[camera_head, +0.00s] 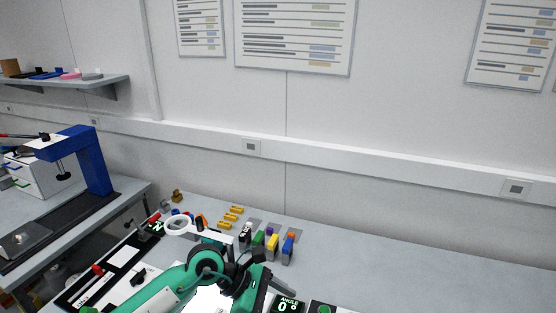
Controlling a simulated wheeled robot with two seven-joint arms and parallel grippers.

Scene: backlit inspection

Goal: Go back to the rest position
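My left arm, green and white, comes in from the lower left over the workbench (400,272). My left gripper (262,290) is dark and sits at the bottom of the picture, above the bright white panel (207,302). Its fingertips are small and partly cut off or hidden, so I cannot tell whether it is open or shut or holds anything. My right gripper is not in view.
Yellow parts (230,217) lie farther back. An ANGLE display (288,305) is right of the gripper. A blue press (92,160) stands at left. The bench's right side is clear.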

